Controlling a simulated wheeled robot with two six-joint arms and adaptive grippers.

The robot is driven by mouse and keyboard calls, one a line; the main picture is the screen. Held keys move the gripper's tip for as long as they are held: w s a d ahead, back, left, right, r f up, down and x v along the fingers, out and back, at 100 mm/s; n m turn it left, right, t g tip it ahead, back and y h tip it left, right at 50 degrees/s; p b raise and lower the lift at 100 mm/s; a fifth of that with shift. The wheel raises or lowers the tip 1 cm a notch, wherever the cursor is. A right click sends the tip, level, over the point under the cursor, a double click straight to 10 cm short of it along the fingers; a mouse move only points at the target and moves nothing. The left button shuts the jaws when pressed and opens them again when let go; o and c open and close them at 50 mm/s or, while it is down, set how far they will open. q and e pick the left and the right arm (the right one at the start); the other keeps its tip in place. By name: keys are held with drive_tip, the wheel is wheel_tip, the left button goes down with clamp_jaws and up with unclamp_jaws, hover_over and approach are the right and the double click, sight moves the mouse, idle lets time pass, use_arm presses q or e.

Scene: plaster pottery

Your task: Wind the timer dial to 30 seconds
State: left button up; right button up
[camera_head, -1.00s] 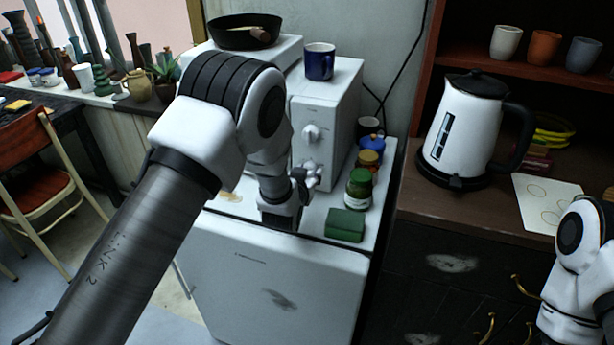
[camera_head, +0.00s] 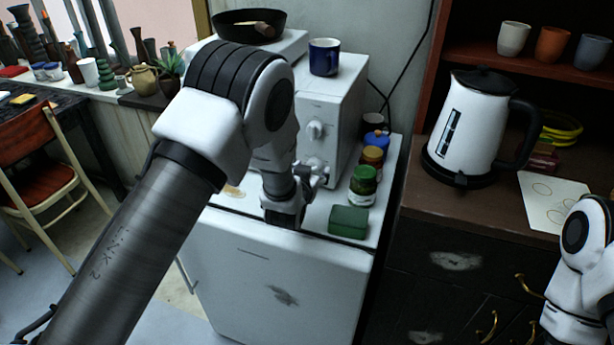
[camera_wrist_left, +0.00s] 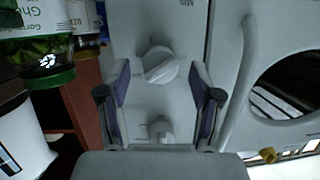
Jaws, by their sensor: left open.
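The white microwave (camera_head: 345,115) stands on the white fridge, with two white dials on its front. The upper dial (camera_head: 316,130) is clear of my gripper in the head view. My left gripper (camera_head: 316,174) is at the lower part of the panel, hiding most of the lower dial. The left wrist view looks inverted. There, the open left gripper (camera_wrist_left: 159,78) has a finger on each side of the larger-looking dial (camera_wrist_left: 160,66), with gaps visible. The other dial (camera_wrist_left: 160,128) is nearer the palm. I cannot read the dial markings. My right gripper is out of view.
Several jars, including a green-lidded one (camera_head: 363,180), stand right of the microwave. A green block (camera_head: 348,222) lies near the fridge's front edge. A blue mug (camera_head: 324,57) and a dark pan (camera_head: 250,24) are above. A white kettle (camera_head: 468,125) stands on the right cabinet.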

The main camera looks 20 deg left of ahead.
use_arm(q)
drive_tip(key=v, duration=1.1)
drive_tip(key=shift+w, duration=0.1)
